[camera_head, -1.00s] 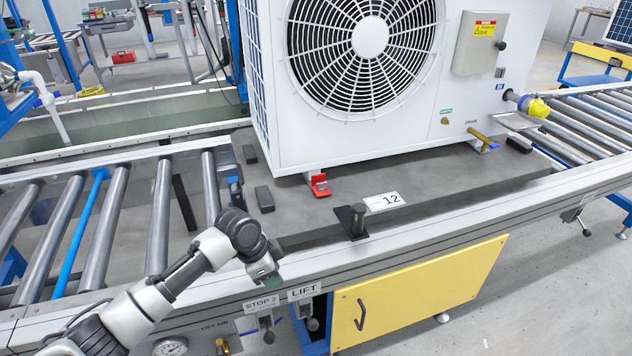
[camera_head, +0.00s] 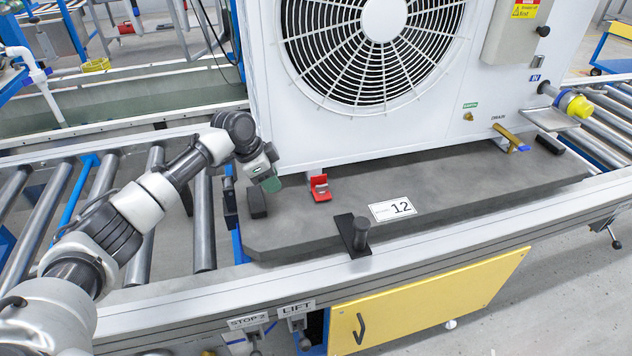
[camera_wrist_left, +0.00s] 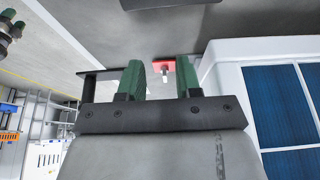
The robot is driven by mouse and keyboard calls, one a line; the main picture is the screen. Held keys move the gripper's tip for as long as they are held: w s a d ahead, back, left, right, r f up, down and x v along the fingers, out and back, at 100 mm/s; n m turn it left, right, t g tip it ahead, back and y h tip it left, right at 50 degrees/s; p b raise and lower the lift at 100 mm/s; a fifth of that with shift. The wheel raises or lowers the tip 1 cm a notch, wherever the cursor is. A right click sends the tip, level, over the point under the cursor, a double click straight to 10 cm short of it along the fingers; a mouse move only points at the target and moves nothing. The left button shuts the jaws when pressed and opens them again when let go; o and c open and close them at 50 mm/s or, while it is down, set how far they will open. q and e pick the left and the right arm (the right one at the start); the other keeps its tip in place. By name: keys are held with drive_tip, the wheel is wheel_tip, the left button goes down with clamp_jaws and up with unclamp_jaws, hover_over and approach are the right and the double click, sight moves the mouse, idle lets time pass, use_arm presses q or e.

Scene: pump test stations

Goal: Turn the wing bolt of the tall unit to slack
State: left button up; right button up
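The tall white unit (camera_head: 290,125) with a round fan grille stands on a grey pallet. At its front foot is a red bracket (camera_head: 320,190) with a small pale metal piece, perhaps the wing bolt; its wings cannot be made out. The red bracket also shows in the left wrist view (camera_wrist_left: 158,66), beyond the gap between my fingers. My left gripper (camera_head: 270,182) is left of the bracket and apart from it, near the unit's lower left corner. In the wrist view its green fingers (camera_wrist_left: 159,80) are spread and empty.
A dark block (camera_head: 257,204) lies on the pallet (camera_head: 300,235) below my left gripper. A black upright post (camera_head: 361,236) stands at the pallet's front edge beside a label "12" (camera_head: 394,209). A brass drain valve (camera_head: 510,138) and a yellow-capped pipe (camera_head: 575,104) stick out at right.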

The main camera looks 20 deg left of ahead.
use_arm(q)
hover_over(316, 186)
drive_tip(key=a, duration=0.1)
drive_tip(key=shift+s+a+f+b, duration=0.15)
drive_tip(key=shift+s+a+b, duration=0.05)
drive_tip(key=shift+s+b, duration=0.2)
drive_tip(key=x, duration=0.4)
drive_tip(key=shift+s+a+b, duration=0.15)
drive_tip(key=shift+a+b, duration=0.1)
drive_tip(key=shift+b, duration=0.1)
drive_tip(key=shift+d+f, duration=0.15)
drive_tip(key=shift+f, duration=0.25)
use_arm(e)
drive_tip(key=w+r, duration=0.1)
drive_tip(key=r, duration=0.1)
drive_tip(key=w+r, duration=0.2)
drive_tip(key=shift+w+a+r, duration=0.15)
drive_tip(key=shift+a+r, duration=0.05)
drive_tip(key=shift+r, duration=0.1)
use_arm(q)
clamp_jaws()
